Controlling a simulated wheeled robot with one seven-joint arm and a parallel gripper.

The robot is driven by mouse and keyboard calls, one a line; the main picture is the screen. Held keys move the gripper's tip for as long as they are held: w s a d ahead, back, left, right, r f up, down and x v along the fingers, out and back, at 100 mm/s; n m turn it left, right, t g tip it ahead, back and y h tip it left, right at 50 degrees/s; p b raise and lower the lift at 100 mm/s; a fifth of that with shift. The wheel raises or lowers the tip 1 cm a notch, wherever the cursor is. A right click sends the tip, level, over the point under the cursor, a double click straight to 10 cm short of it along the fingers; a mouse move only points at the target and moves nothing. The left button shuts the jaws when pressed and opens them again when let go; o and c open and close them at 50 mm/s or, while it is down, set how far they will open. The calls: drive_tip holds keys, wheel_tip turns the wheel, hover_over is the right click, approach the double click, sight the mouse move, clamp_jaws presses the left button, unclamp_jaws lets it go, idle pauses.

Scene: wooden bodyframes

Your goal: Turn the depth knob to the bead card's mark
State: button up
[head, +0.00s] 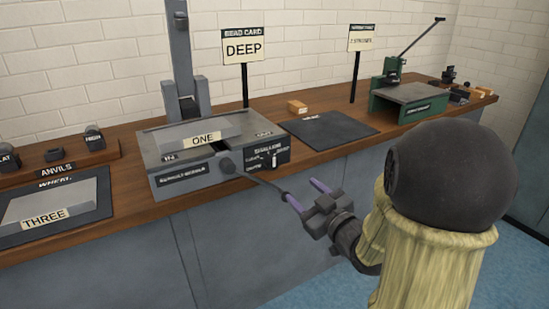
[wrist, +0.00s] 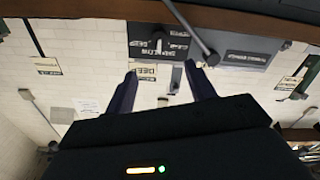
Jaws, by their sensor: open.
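The bead card (head: 243,50) stands on a black post behind the machine and reads DEEP. The depth knob (head: 273,161) is on the dark panel at the machine's front right, under lettering that seems to read SHALLOW. Its exact pointing is too small to tell. In the wrist view, which looks upside down, the knob (wrist: 158,40) shows at the top on its lettered panel. My gripper (head: 306,195) is open and empty, in front of the bench and right of the knob, apart from it. In the wrist view, the fingers (wrist: 160,75) point toward the panel.
A crank rod (head: 258,181) with a dark ball end juts from the machine near my fingers; it also crosses the wrist view (wrist: 190,32). A plate marked ONE (head: 205,136) lies on the machine. A black mat (head: 328,131) and a green machine (head: 410,100) are to the right.

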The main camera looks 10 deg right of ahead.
sight(274, 165)
drive_tip(key=b+x, duration=0.1)
drive_tip(key=x, duration=1.4)
drive_tip(key=shift+a, duration=0.1)
drive_tip(key=shift+f, duration=0.1)
drive_tip(key=shift+c, duration=0.4)
drive_tip(key=c, duration=0.9)
